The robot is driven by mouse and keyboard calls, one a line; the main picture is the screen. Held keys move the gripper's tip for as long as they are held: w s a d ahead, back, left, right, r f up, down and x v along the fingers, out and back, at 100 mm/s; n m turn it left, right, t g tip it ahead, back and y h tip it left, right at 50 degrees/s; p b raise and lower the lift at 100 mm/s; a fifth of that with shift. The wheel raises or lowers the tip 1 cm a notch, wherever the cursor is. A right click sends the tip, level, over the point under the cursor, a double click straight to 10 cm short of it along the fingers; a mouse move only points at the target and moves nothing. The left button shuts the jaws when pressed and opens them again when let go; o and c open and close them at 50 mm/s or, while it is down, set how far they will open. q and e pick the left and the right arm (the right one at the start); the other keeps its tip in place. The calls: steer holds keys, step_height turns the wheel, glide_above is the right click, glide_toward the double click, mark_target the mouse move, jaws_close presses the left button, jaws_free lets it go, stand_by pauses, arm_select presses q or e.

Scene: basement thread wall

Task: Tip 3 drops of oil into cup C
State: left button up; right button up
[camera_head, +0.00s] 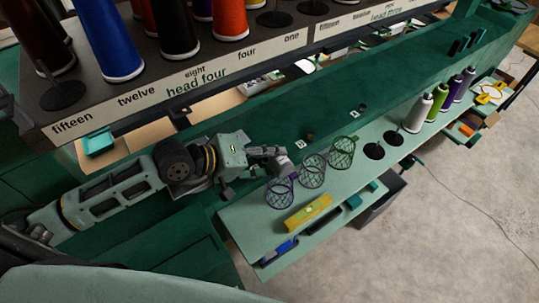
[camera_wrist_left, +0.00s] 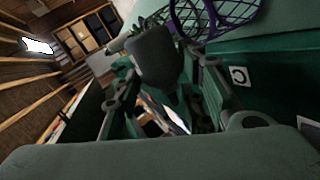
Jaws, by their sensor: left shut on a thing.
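My left gripper (camera_head: 281,160) is shut on a small grey object (camera_head: 285,167), mostly hidden by the fingers; I cannot tell whether it is an oil bottle. Three mesh cups stand in a row on the pale green shelf (camera_head: 240,223): a purple one (camera_head: 279,194), a grey one (camera_head: 312,171) and a green one (camera_head: 343,152). The gripper is just behind and above the purple cup. In the left wrist view, a label C (camera_wrist_left: 239,76) is on the dark green wall near the purple mesh (camera_wrist_left: 212,18). No oil drops are visible. My right gripper is not in view.
A yellow level (camera_head: 307,213) lies in front of the cups. Dark round discs (camera_head: 374,151) and several thread cones (camera_head: 418,112) stand farther right on the shelf. A rack (camera_head: 180,75) of large cones overhangs behind.

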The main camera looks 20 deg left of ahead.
arm_select(q)
steer(key=shift+f, duration=0.1)
steer(key=shift+a+n+g+h+b, duration=0.1)
steer(key=shift+n+g+h+b, duration=0.2)
steer(key=shift+n+b, duration=0.3)
steer(key=shift+w+b, duration=0.1)
steer(key=shift+b, duration=0.3)
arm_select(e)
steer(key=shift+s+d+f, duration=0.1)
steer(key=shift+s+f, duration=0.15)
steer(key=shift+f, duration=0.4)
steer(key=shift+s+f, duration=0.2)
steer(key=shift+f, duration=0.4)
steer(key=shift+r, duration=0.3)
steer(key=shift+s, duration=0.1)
